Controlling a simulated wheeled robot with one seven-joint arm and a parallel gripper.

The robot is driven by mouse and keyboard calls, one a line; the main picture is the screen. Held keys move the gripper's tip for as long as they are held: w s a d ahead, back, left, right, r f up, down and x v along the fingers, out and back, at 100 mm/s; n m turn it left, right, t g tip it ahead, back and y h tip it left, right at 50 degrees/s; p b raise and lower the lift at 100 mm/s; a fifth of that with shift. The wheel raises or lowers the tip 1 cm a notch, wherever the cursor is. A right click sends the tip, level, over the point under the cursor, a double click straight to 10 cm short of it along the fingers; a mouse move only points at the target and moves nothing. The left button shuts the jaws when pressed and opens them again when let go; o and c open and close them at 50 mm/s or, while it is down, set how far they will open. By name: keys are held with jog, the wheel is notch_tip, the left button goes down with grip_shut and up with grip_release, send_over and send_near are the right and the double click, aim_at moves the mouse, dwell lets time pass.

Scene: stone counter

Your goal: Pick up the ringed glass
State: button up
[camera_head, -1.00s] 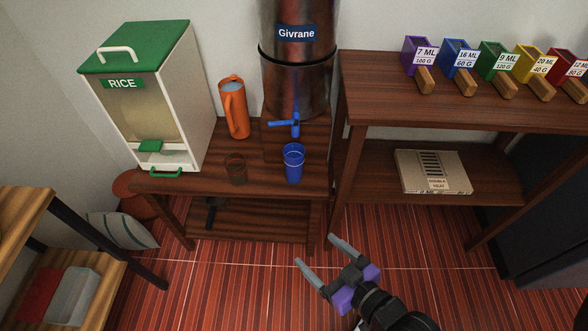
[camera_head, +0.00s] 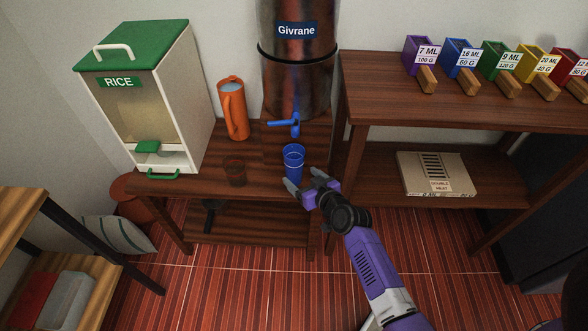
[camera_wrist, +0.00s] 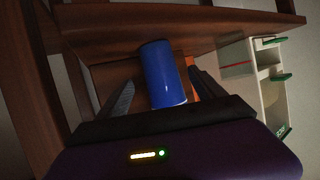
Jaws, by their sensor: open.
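A blue glass (camera_head: 293,160) with pale rings near its rim stands upright near the front right of the small wooden table, below the blue tap. In the wrist view the blue glass (camera_wrist: 162,75) shows between my two fingers. A dark reddish, see-through glass (camera_head: 235,170) stands to its left; I cannot make out rings on it. My gripper (camera_head: 301,180) is open at the table's front right edge, close to the blue glass. The wrist view shows a finger (camera_wrist: 118,103) on each side of the glass; I cannot tell whether either touches it.
The steel dispenser (camera_head: 298,70) with its blue tap (camera_head: 284,124) stands behind the glass. An orange pitcher (camera_head: 233,108) and a rice dispenser (camera_head: 150,100) stand left. A shelf with coloured scoop boxes (camera_head: 460,60) is at right.

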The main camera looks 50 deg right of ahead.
aim_at(294, 170)
jog(key=shift+x, duration=2.8)
jog(key=shift+r, duration=0.2)
jog(key=shift+c, duration=0.2)
grip_shut()
